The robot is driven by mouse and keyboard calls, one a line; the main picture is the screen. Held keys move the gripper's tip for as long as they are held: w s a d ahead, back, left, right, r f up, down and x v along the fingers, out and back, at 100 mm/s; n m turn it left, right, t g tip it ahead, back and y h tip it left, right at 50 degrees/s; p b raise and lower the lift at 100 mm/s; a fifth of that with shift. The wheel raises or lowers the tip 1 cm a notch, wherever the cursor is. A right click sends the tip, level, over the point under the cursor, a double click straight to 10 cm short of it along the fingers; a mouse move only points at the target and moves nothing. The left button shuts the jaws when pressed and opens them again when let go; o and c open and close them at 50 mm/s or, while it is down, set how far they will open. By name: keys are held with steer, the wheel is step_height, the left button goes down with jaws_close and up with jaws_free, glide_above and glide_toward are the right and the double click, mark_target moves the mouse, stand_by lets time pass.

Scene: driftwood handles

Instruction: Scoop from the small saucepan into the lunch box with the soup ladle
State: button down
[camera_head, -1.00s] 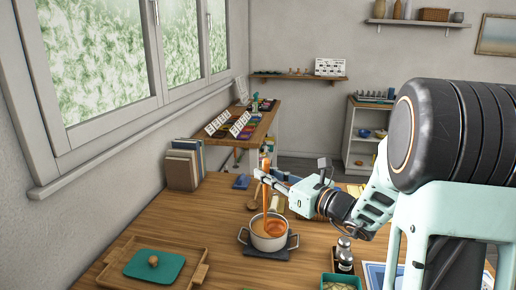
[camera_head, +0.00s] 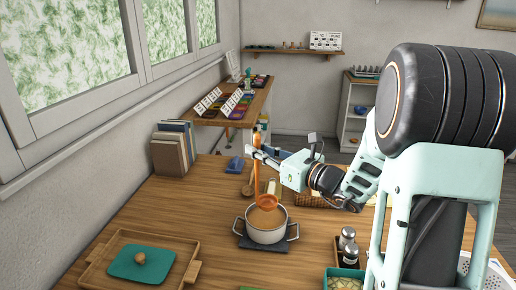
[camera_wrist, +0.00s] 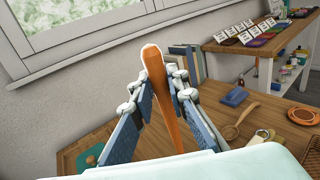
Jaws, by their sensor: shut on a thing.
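My gripper (camera_head: 256,151) is shut on the upright orange handle of the soup ladle (camera_head: 256,178); the wrist view shows the handle (camera_wrist: 160,95) between the two fingers. The ladle's bowl is at the far rim of the small saucepan (camera_head: 266,235), seemingly just above its orange contents. Whether the bowl holds any of it is not clear. The saucepan is pale, has two handles and stands on a dark mat. A teal open box (camera_head: 344,272), likely the lunch box, is at the bottom edge, right of the saucepan, partly cut off, with pale contents.
Two shakers (camera_head: 348,245) in a dark holder stand between the saucepan and my arm. A wooden tray (camera_head: 110,247) with a teal knobbed lid (camera_head: 142,264) lies at left. Books (camera_head: 172,150) stand by the wall. A wooden spoon (camera_wrist: 238,128) lies behind the saucepan.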

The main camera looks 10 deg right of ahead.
steer(key=shift+f+b, duration=3.3)
steer(key=shift+f, duration=0.85)
steer(key=shift+r+p, duration=3.4)
steer(key=shift+r, duration=1.3)
step_height(320, 180, up, 6)
steer(key=p, duration=0.4)
glide_above(258, 177)
steer(key=shift+w, duration=0.4)
